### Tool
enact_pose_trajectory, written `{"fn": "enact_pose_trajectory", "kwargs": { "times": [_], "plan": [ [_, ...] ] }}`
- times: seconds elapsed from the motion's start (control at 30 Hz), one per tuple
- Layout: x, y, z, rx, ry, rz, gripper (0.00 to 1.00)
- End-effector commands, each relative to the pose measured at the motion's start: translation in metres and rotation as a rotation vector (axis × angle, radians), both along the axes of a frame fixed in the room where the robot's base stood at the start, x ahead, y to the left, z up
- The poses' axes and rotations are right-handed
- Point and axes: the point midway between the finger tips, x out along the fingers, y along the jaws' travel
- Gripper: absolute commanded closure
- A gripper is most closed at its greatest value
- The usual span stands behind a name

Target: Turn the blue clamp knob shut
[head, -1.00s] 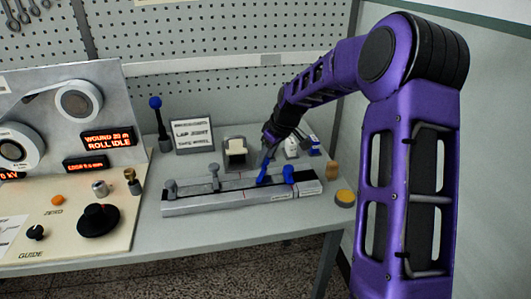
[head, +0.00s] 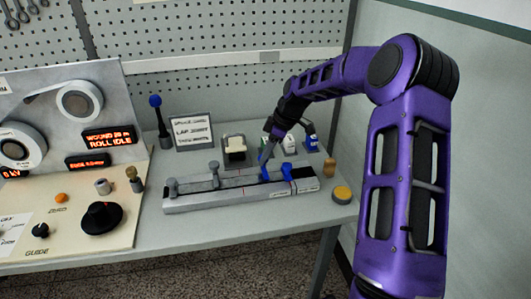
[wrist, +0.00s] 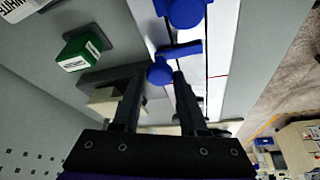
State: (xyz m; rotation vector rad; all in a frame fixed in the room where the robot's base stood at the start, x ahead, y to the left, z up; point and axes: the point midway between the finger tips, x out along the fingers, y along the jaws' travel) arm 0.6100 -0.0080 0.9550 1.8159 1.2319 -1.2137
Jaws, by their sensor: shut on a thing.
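A pale grey splicing rail lies on the bench, with two blue clamp knobs towards its right end in the head view. The left blue clamp knob (head: 265,172) is at my gripper (head: 264,158), which reaches down to it from above. In the wrist view this knob (wrist: 160,72), with a blue bar beside it, shows at the fingertips of my gripper (wrist: 156,78). My gripper is shut on it. The other blue knob (head: 287,173) stands just to the right, apart from my fingers; it also shows at the top of the wrist view (wrist: 183,12). The fingers partly hide the held knob in the head view.
Two grey knobs, one of them here (head: 172,187), stand on the rail's left half. Behind are a sign (head: 194,132), a cream-topped block (head: 235,149) and a green box (wrist: 83,52). A yellow button (head: 342,193) is at right, a control panel (head: 60,215) at left.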

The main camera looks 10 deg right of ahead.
Motion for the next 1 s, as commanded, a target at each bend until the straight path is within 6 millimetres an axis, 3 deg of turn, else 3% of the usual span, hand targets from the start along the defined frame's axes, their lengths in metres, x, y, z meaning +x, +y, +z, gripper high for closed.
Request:
{"fn": "enact_pose_trajectory", "kwargs": {
  "times": [0.33,0.37,0.5,0.83,1.0],
  "plan": [
    [0.0,-0.001,0.0,-0.001,-0.001,0.003,1.0],
    [0.0,-0.001,0.0,-0.001,-0.001,0.003,0.53],
    [0.0,0.0,0.0,-0.001,0.0,0.002,0.29],
    [0.0,-0.001,0.002,0.0,-0.001,0.001,0.29],
    [-0.002,-0.009,0.021,-0.002,-0.004,-0.001,0.29]
  ]
}}
